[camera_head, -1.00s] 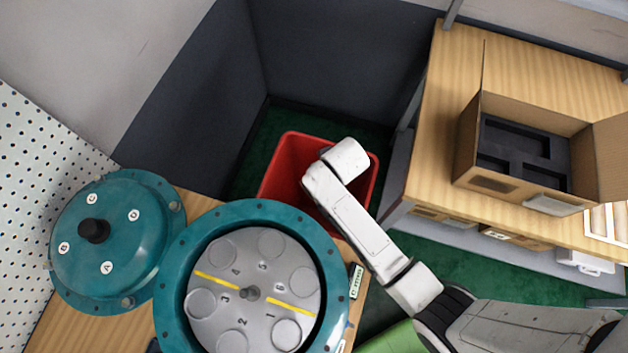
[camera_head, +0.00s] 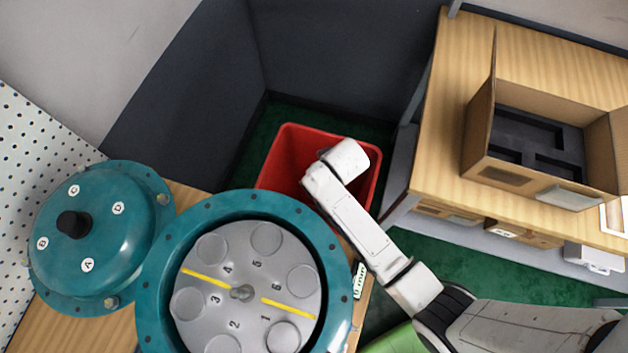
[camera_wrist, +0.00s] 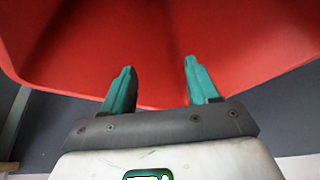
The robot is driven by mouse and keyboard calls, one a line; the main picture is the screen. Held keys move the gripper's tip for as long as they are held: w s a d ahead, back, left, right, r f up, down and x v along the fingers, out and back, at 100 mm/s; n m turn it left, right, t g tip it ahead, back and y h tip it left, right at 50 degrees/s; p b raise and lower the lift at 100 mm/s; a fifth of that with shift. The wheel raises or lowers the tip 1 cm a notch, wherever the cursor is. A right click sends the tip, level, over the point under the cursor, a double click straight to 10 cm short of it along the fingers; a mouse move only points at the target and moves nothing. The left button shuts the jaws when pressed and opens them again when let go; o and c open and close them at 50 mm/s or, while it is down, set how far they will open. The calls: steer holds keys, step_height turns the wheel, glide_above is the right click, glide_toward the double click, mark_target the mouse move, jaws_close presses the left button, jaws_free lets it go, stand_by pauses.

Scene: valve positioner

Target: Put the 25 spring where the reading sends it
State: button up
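No spring shows in either view. My gripper (camera_wrist: 157,88) is open in the wrist view, with two teal fingers apart and nothing between them. It is in front of the red bin (camera_wrist: 60,35). In the head view my arm's white end is over the red bin (camera_head: 280,160) and hides the fingers. The teal round housing (camera_head: 165,250) stands open on the bench, with a grey plate (camera_head: 243,262) bearing round seats numbered 1 to 6 and two yellow lines. A small gauge (camera_head: 359,281) beside it is too small to read.
The teal lid (camera_head: 105,225), with a black knob and letters A to D, lies left of the housing. An open cardboard box (camera_head: 500,178) with a black insert stands on the wooden table (camera_head: 445,150) at right. Dark panels stand behind the bin.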

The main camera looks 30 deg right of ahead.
steer(key=shift+o, duration=0.7)
steer(key=v, duration=1)
steer(key=shift+s+r, duration=0.2)
steer(key=shift+r, duration=0.1)
